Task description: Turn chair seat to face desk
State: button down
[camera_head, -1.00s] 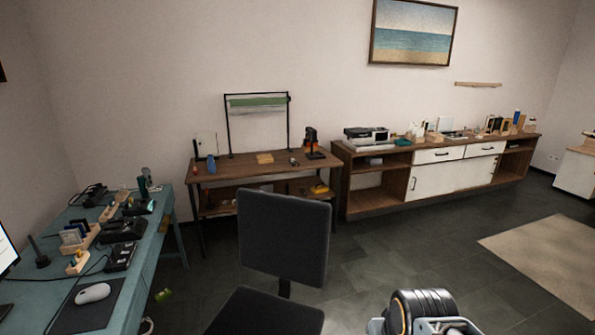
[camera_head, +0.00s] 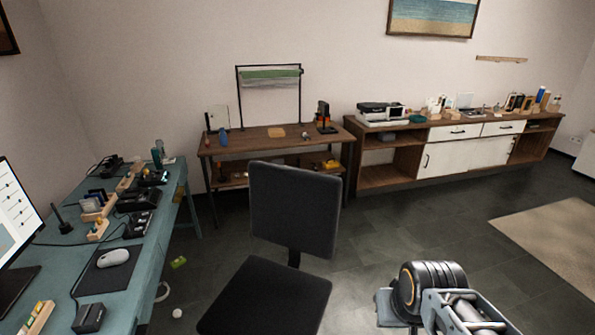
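The dark grey office chair stands in the lower middle of the head view, to the right of the teal desk. Its upright backrest (camera_head: 293,211) is on the far side, and its seat (camera_head: 262,300) extends toward me and slightly left. The seat's near edge is close to the bottom of the picture. The teal desk (camera_head: 150,243) runs along the left side, with a floor gap between it and the seat. Part of my arm shows at the lower right, apart from the chair. My gripper's fingers are not visible.
A wooden workbench (camera_head: 262,143) stands behind the chair against the wall. A long low cabinet (camera_head: 469,155) is to its right. A beige rug (camera_head: 560,240) lies at the right. Small items (camera_head: 178,262) lie on the floor beside the desk. Dark floor (camera_head: 380,235) is clear right of the chair.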

aim_at(298, 209)
jog(key=z, duration=1.1)
jog(key=i, duration=1.9)
jog(key=u, duration=3.15)
jog(key=i, duration=0.5)
jog(key=u, duration=0.05)
